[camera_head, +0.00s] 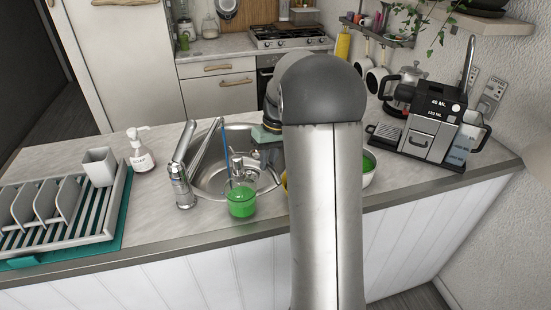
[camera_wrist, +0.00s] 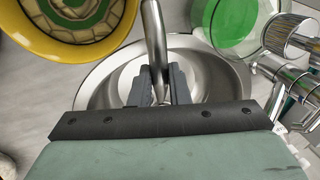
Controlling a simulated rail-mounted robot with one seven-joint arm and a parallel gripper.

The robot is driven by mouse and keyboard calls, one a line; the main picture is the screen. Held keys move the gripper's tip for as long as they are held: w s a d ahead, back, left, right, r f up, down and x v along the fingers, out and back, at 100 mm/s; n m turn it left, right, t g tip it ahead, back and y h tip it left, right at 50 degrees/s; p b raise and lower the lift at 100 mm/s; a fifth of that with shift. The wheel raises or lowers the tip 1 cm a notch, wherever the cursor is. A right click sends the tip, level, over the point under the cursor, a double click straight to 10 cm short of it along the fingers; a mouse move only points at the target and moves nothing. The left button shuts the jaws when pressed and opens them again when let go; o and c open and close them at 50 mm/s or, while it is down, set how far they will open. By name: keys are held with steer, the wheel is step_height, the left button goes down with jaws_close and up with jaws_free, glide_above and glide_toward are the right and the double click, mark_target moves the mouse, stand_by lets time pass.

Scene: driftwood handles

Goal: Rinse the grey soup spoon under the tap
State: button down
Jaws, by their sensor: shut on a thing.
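My gripper (camera_wrist: 158,75) is shut on the grey soup spoon (camera_wrist: 153,30), whose metal handle runs up between the dark fingers. The spoon's far end leaves the top of the wrist view, so its bowl is hidden. The gripper is over the round steel sink (camera_wrist: 92,92); in the head view the sink (camera_head: 206,178) shows left of my arm. The chrome tap (camera_head: 181,186) stands at the sink's left edge, also at right in the wrist view (camera_wrist: 290,36). No running water is visible.
A jar of green liquid (camera_head: 241,202) stands at the sink's front edge. A yellow patterned dish (camera_wrist: 48,45) is close by at upper left in the wrist view. The dish rack (camera_head: 60,225) and soap bottle (camera_head: 140,157) are left; a coffee machine (camera_head: 432,125) is right.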

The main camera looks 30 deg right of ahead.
steer(key=w+a+f+p, duration=0.1)
steer(key=w+a+p, duration=0.2)
steer(key=w+a, duration=0.3)
steer(key=shift+w, duration=2.35)
steer(key=shift+d+f+p, duration=0.1)
steer(key=shift+d+p, duration=0.1)
steer(key=shift+p, duration=0.1)
steer(key=shift+w+d, duration=0.25)
steer(key=shift+d, duration=0.1)
steer(key=shift+a, duration=0.1)
steer(key=shift+s+a, duration=0.3)
steer(key=shift+a, duration=0.15)
steer(key=shift+w+d, duration=0.1)
steer(key=shift+d, duration=0.05)
steer(key=shift+w+d, duration=0.2)
steer(key=shift+d, duration=0.2)
steer(key=shift+a, duration=0.1)
steer(key=shift+s+a, duration=0.3)
steer(key=shift+a, duration=0.15)
